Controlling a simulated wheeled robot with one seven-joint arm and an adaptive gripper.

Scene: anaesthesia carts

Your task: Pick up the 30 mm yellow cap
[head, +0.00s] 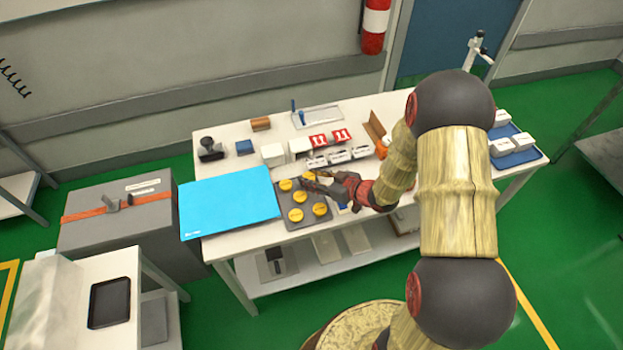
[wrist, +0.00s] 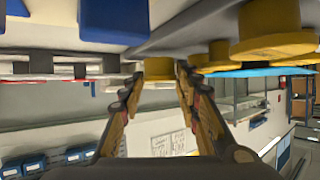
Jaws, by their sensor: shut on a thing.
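Several round yellow caps sit on a dark grey tray (head: 283,222) in the head view, among them a front-left cap (head: 295,215) and a front-right cap (head: 319,209). My gripper (head: 310,182) reaches in from the right at the tray's back right. In the wrist view, which looks upside down, my gripper (wrist: 158,85) has its fingertips on either side of a yellow cap (wrist: 158,69) and is shut on it. This looks like the back-right cap (head: 309,174) in the head view. I cannot tell whether it is lifted. Cap sizes are not readable.
A bright blue mat (head: 229,202) lies left of the tray on the white table. White boxes (head: 274,154) and red-and-white packs (head: 330,138) stand behind it. Other yellow caps (wrist: 272,30) are close to my gripper. A blue tray (head: 517,158) sits at the right end.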

